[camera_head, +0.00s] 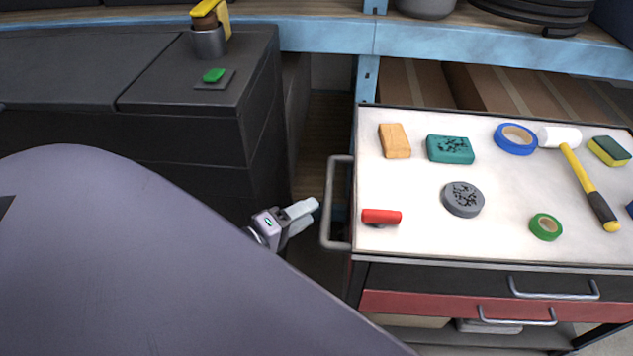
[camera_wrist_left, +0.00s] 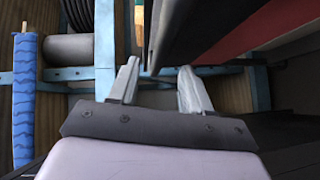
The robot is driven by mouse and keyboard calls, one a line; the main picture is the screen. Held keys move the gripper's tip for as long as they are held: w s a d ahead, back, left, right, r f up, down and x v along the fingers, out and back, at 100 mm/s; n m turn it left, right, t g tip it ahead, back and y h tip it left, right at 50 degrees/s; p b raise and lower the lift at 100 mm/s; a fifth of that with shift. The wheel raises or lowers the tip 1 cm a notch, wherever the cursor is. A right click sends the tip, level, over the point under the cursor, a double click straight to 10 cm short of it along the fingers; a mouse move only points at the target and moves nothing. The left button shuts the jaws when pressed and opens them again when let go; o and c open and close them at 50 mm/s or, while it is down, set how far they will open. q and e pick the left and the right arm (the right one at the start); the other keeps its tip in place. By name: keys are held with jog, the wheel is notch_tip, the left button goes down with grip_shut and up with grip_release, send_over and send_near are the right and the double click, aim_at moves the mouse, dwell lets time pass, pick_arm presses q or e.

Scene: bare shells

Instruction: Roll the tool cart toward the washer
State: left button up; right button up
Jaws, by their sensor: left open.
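The tool cart (camera_head: 420,232) stands at the right, with a white top, dark sides and a red drawer. Its grey side handle (camera_head: 335,202) sticks out from its left edge. My left gripper (camera_head: 308,213) is open just left of the handle, apart from it, with nothing seen between its fingers. In the left wrist view, the open fingers (camera_wrist_left: 160,88) point toward a dark edge and a red face (camera_wrist_left: 255,32), which look like the cart's. My right gripper is not in view. I cannot identify a washer in these frames.
On the cart top lie a red cylinder (camera_head: 381,217), a mallet (camera_head: 588,185), tape rolls, sponges and a grey disc (camera_head: 463,199). A black cabinet (camera_head: 190,120) stands at the left. A blue shelf frame (camera_head: 330,36) runs behind. A narrow gap separates cabinet and cart.

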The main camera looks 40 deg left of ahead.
aim_at(328, 202)
pick_arm(q)
jog(key=shift+b+x, duration=0.3)
jog(key=shift+x, duration=3.3)
jog(key=shift+s, duration=0.1)
grip_shut()
